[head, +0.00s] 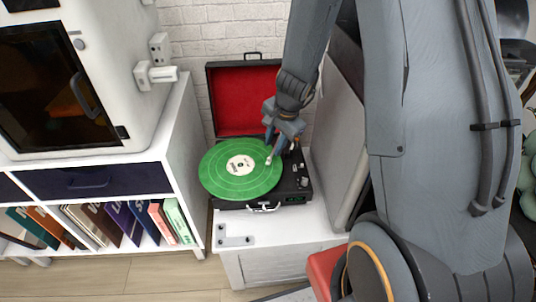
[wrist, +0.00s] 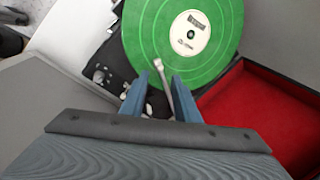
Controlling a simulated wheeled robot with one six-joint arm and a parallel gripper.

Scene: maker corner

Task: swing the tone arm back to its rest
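A black record player (head: 292,190) stands open on a white cabinet, with a green record (head: 228,180) on it. The tone arm's pale head (head: 268,160) is over the record's outer part; whether it touches is unclear. In the wrist view the tone arm (wrist: 165,82) runs between the two blue fingers of my gripper (wrist: 161,78). The fingers are apart, with visible gaps beside the tone arm, which lies nearer the right finger. My gripper (head: 272,147) is above the right side of the record in the head view. The tone arm's rest is hidden.
The raised lid with red lining (head: 243,100) stands behind the record. A grey panel (head: 340,130) is close on the right. A white shelf (head: 190,135) with sleeves stands left.

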